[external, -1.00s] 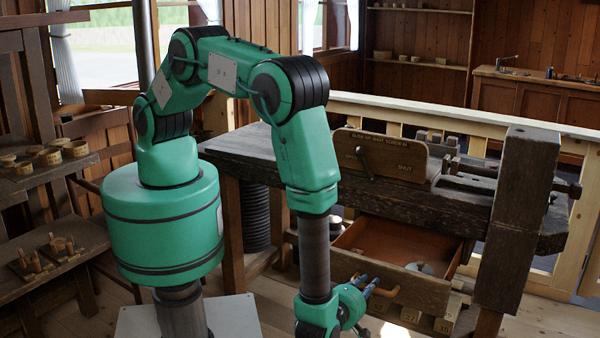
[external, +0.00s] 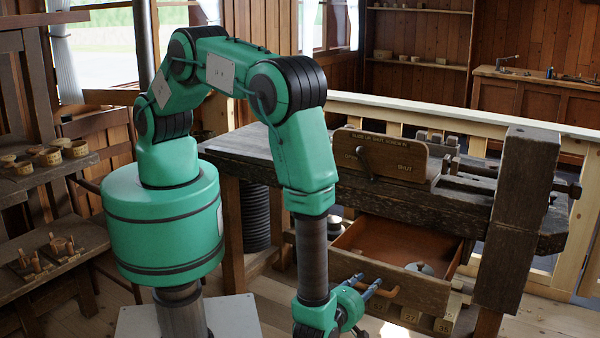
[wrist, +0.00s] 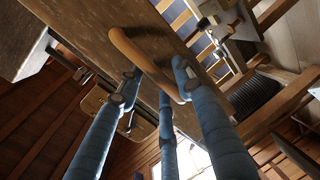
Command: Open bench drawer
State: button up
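The bench drawer (external: 408,282) is pulled out under the workbench in the external view, with its reddish-brown inside showing. Its curved wooden handle (external: 388,293) is on the front panel and also shows in the wrist view (wrist: 143,50). My gripper (external: 369,284) is at the handle, low in front of the drawer. In the wrist view its blue-grey fingers (wrist: 157,76) stand apart, with the handle close by their tips. The fingers look open; whether any touches the handle is unclear.
The dark wooden workbench (external: 262,147) stands above the drawer, with a lettered board (external: 395,170) on top. A thick post (external: 512,215) is to the right. A round grey item (external: 422,268) lies in the drawer. Numbered blocks (external: 410,314) sit below it.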

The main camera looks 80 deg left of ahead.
jog(key=v, duration=1.1)
jog(key=shift+r, duration=0.1)
dwell(0.5)
jog(key=w+a+r+n+g+h, duration=0.1)
jog(key=w+a+r+n+g, duration=0.15)
jog(key=a+r+n, duration=0.65)
jog(key=w+a+r+n+g+h, duration=0.1)
jog(key=a+r+n+g, duration=0.4)
jog(key=r, duration=0.8)
jog(key=w+a+r+n+g+h, duration=0.1)
jog(key=w+a+r+n+g, duration=0.15)
jog(key=a+r+n, duration=0.45)
jog(key=s+a+r+n+t+h, duration=0.1)
jog(key=s+a+r+n+h, duration=0.1)
jog(key=s+a+r+n, duration=0.3)
jog(key=s+a+r+n+t+h, duration=0.2)
jog(key=s+a+r+n, duration=0.3)
jog(key=r+n, duration=0.6)
jog(key=s+a+r+n+t+h, duration=0.1)
jog(key=s+a+r+n+h, duration=0.3)
jog(key=s+r+n, duration=0.4)
jog(key=shift+a+r+t, duration=0.3)
jog(key=shift+a+r, duration=0.35)
jog(key=shift+r, duration=0.3)
